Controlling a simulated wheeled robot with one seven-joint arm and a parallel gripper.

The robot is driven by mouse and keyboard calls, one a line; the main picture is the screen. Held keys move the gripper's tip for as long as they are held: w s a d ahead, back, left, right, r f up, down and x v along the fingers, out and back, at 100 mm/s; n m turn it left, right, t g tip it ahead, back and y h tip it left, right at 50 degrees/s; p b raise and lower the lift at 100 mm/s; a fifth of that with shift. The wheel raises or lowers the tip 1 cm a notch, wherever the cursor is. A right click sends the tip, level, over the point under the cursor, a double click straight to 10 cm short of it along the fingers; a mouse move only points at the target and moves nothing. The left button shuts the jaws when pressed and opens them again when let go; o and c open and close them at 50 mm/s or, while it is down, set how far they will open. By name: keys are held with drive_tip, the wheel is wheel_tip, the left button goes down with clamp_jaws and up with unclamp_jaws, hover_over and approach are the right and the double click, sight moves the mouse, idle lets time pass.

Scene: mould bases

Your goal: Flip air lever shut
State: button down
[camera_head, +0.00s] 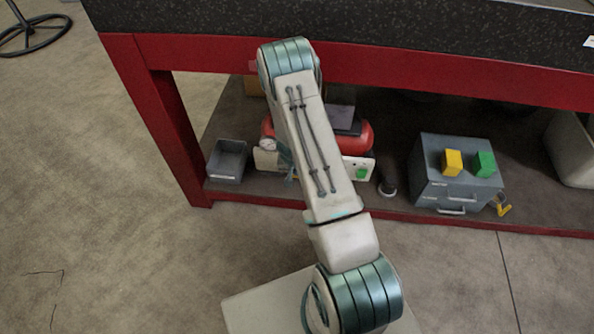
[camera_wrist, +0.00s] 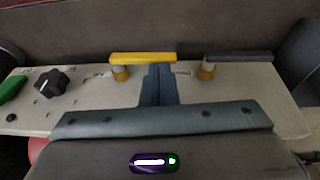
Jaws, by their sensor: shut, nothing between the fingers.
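In the wrist view a pale panel (camera_wrist: 88,100) carries a yellow lever (camera_wrist: 142,58) on a brass post near its left end. A dark grey lever (camera_wrist: 240,56) on a similar post is further right. Both handles lie left to right across the picture; no label shows which is the air lever. My gripper (camera_wrist: 160,70) is shut and empty, its tips just below the yellow handle's right end; I cannot tell whether they touch. In the head view my arm hides the gripper and levers, in front of a red tank (camera_head: 366,137) with a pale panel (camera_head: 357,169) on the lower shelf.
A black knob (camera_wrist: 52,82) and a green handle (camera_wrist: 11,88) are on the panel's left. A grey bin (camera_head: 227,161) stands left of the tank, and a grey drawer box (camera_head: 457,185) stands right. The red table frame (camera_head: 420,76) crosses above the shelf.

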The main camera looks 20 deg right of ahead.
drive_tip(key=w+p+v, duration=0.1)
drive_tip(key=p+v, duration=0.6)
drive_tip(key=v, duration=0.7)
drive_tip(key=shift+d+r, duration=0.15)
drive_tip(key=shift+r, duration=0.45)
